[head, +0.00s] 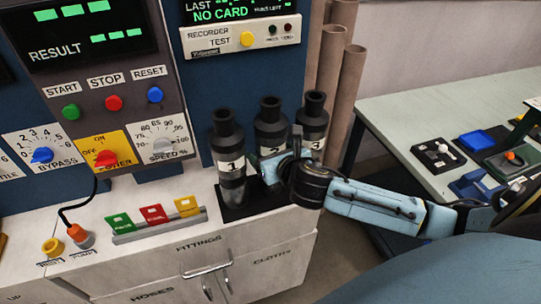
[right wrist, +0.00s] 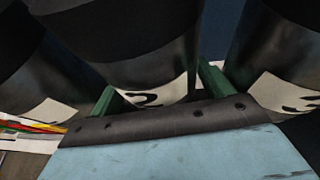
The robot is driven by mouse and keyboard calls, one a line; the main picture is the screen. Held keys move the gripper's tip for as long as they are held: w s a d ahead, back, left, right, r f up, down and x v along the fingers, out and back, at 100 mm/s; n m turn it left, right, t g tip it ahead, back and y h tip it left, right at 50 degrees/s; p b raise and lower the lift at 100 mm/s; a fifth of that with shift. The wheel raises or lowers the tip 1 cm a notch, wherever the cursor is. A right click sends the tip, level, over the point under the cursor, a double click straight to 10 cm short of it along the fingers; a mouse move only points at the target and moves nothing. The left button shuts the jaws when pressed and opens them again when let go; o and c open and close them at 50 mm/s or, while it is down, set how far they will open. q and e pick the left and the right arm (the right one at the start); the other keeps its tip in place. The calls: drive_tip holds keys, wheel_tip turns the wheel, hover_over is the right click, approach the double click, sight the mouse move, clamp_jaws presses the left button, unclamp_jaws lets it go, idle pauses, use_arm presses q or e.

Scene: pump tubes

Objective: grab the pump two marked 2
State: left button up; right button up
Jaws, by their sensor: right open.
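Three dark pumps with black necks stand in a row on a black base. Pump two (head: 271,128) is the middle one; my gripper partly covers its white label. Pump one (head: 230,146) stands to its left and the third pump (head: 313,124) to its right. My right gripper (head: 275,168) is at the front of pump two. In the right wrist view, pump two (right wrist: 140,60) with its marked 2 lies between the two green fingers of my open right gripper (right wrist: 158,92). I cannot tell whether the fingers touch it. My left gripper is out of view.
The neighbouring pumps stand close on both sides of the fingers. A control panel (head: 118,98) with knobs and buttons rises at the left. Green, red and yellow cards (head: 152,214) stand on the white counter. Brown tubes (head: 350,82) stand behind; a side table (head: 400,108) is at the right.

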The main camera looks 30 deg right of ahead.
drive_tip(key=shift+w+f, duration=0.1)
drive_tip(key=shift+w, duration=0.1)
drive_tip(key=c, duration=1.6)
drive_tip(key=shift+w+d+r, duration=0.1)
drive_tip(key=shift+w+r, duration=0.05)
drive_tip(key=shift+r, duration=0.25)
clamp_jaws()
